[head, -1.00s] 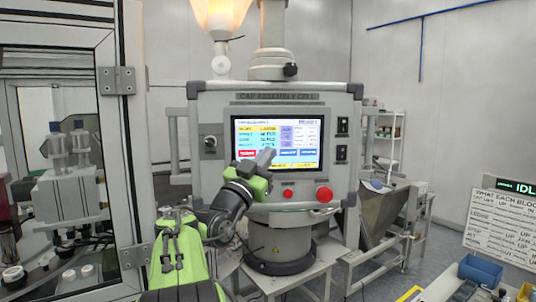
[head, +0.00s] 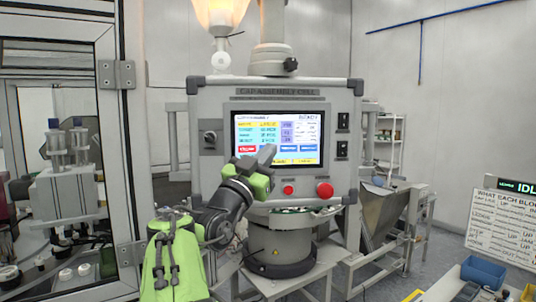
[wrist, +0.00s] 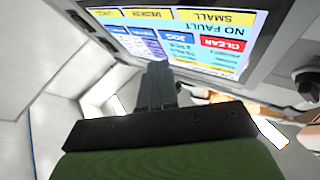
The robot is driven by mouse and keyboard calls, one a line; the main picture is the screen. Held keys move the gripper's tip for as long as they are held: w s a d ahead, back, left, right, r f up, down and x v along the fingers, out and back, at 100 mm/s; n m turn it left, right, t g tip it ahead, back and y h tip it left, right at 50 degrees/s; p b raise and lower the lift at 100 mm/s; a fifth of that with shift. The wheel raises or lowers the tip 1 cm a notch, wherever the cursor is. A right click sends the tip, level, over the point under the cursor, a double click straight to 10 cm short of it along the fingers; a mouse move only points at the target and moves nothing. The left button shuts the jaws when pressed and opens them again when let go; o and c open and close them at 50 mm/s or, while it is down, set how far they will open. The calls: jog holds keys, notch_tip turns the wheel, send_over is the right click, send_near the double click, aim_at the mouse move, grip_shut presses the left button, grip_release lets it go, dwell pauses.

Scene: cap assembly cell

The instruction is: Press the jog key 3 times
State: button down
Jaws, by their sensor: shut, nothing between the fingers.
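The control panel screen (head: 300,125) is lit and faces me. The blue jog key (head: 284,149) is in the lower part of the screen, just right of a red key. In the wrist view the screen is upside down, and the jog key (wrist: 178,36), labelled JOG, lies beside the red CLEAR key (wrist: 222,44). My gripper (head: 268,153) is shut and empty in front of the lower screen, just left of the jog key. In the wrist view its fingertips (wrist: 158,66) are close to the screen's edge near that key. I cannot tell whether they touch.
Below the screen are a small red button (head: 288,189) and a larger red mushroom button (head: 325,190). A rotary switch (head: 210,138) sits left of the screen. A glazed machine enclosure (head: 118,75) stands at left, a steel hopper (head: 385,208) at right.

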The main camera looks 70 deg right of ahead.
jog(key=a+b, duration=0.1)
jog(key=s+a+b, duration=0.1)
jog(key=a, duration=0.1)
jog(key=shift+s+a+f, duration=0.1)
jog(key=shift+s+a, duration=0.05)
jog(key=shift+a, duration=0.05)
dwell(4.4)
